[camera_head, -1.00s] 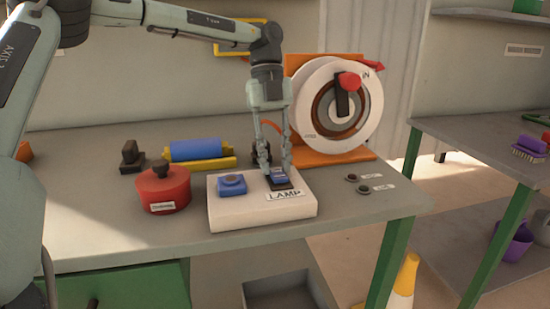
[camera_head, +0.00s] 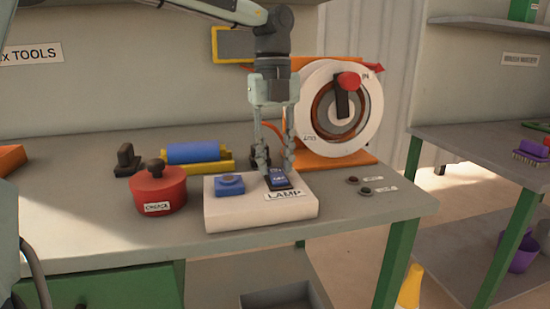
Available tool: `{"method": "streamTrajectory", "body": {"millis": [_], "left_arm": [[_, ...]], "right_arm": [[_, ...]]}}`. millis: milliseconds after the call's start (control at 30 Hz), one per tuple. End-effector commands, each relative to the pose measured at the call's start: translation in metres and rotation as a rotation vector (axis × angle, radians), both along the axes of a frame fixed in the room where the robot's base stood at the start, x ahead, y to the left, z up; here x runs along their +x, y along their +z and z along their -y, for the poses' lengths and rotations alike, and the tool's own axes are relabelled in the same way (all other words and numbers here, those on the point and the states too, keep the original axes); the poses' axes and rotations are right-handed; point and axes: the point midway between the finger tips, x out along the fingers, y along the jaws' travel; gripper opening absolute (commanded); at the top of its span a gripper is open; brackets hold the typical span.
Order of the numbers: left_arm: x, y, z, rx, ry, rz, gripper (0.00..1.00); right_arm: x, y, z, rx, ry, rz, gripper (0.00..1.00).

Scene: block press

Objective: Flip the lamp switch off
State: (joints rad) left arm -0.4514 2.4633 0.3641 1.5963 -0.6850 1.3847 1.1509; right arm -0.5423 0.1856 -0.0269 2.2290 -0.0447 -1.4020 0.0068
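A blue block with a round button (camera_head: 230,185) sits on the left half of the box. My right gripper is not in view.
A red lidded pot (camera_head: 158,188) stands left of the box. A blue roller on a yellow base (camera_head: 194,152) lies behind. A large white dial (camera_head: 340,108) with a red knob stands at the back right.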

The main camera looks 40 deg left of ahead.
Motion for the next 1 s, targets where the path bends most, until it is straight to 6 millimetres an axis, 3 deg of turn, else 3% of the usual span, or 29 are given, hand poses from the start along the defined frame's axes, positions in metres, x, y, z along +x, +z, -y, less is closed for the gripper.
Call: {"method": "streamTrajectory", "body": {"millis": [100, 467, 1000], "left_arm": [[0.000, 0.000, 0.000, 0.000, 0.000, 0.000, 0.45], [0.001, 0.007, -0.001, 0.000, 0.001, 0.002, 0.45], [0.008, 0.105, -0.008, 0.000, 0.001, 0.002, 0.45]], "right_arm": [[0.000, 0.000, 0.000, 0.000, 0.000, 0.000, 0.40], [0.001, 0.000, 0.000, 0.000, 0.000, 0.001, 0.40], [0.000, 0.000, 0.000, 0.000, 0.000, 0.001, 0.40]]}}
